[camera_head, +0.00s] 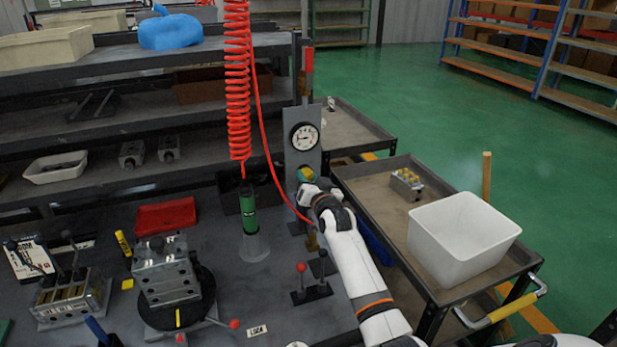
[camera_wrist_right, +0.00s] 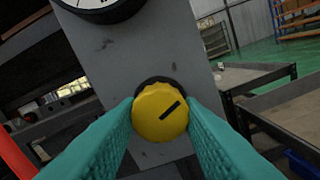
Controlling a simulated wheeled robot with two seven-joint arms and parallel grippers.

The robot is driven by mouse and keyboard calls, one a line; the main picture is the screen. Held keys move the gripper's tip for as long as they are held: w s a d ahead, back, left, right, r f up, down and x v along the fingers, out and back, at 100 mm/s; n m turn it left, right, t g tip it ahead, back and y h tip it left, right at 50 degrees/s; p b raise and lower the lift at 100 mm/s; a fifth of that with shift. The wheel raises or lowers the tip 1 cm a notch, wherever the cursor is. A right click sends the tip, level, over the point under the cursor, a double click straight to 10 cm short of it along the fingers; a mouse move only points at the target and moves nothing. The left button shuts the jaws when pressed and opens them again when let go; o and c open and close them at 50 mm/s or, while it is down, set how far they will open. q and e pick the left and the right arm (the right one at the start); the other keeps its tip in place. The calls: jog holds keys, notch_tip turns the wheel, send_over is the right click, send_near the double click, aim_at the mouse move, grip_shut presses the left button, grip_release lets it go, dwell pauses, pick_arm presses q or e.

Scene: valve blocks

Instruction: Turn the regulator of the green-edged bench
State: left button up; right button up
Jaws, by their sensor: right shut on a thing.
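The regulator is a yellow ridged knob (camera_wrist_right: 160,111) with a black mark slanting up to the right, on a grey upright panel (camera_wrist_right: 150,50). The hand mostly hides the knob in the head view. My left gripper is not in view.
A green tool (camera_head: 248,208) hangs from the red coil (camera_head: 238,90) left of the panel. Levers with red and black knobs (camera_head: 301,267) stand near my right arm. A trolley (camera_head: 372,185) with a white bin (camera_head: 462,238) is at right. A valve block (camera_head: 165,270) sits at left.

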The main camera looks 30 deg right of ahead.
jog(key=shift+m+p, duration=0.45)
jog(key=shift+m, duration=1.65)
jog(key=o, duration=1)
jog(key=b+v, duration=0.1)
jog(key=v, duration=1.1)
jog(key=shift+s+f, duration=0.1)
jog(key=shift+f, duration=0.05)
